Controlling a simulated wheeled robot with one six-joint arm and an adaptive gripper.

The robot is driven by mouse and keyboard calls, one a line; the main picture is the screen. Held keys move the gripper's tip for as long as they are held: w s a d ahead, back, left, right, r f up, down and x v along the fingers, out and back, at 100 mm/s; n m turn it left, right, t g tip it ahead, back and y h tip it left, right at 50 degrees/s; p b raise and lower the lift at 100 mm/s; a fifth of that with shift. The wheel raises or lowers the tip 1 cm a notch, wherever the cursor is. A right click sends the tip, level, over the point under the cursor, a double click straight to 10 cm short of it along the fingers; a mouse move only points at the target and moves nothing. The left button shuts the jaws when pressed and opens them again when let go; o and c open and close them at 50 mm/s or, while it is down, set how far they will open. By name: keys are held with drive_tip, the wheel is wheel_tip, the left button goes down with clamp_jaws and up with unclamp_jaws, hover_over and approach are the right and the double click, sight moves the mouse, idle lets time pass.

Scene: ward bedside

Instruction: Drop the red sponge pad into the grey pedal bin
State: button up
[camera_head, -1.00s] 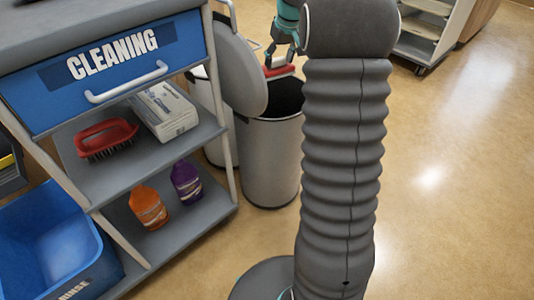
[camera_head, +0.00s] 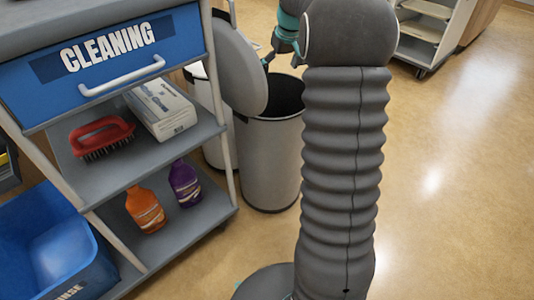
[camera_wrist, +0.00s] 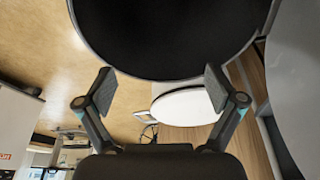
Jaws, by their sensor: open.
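The grey pedal bin (camera_head: 270,165) stands open beside the cleaning trolley, its round lid (camera_head: 240,65) raised on the left side. My gripper (camera_head: 282,58) is over the bin's mouth, partly hidden behind my arm. In the wrist view my gripper (camera_wrist: 160,88) has its two fingers spread wide with nothing between them. The bin's dark opening (camera_wrist: 170,35) fills the top of that view. The red sponge pad is not visible in either current view; the inside of the bin is too dark to make anything out.
The cleaning trolley (camera_head: 170,215) on the left holds a red brush (camera_head: 102,135), a glove box (camera_head: 160,108) and two bottles. A blue tub (camera_head: 50,250) is at lower left. A second bin (camera_head: 213,140) stands behind the grey one. The floor on the right is clear.

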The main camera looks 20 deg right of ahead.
drive_tip(key=v, duration=1.2)
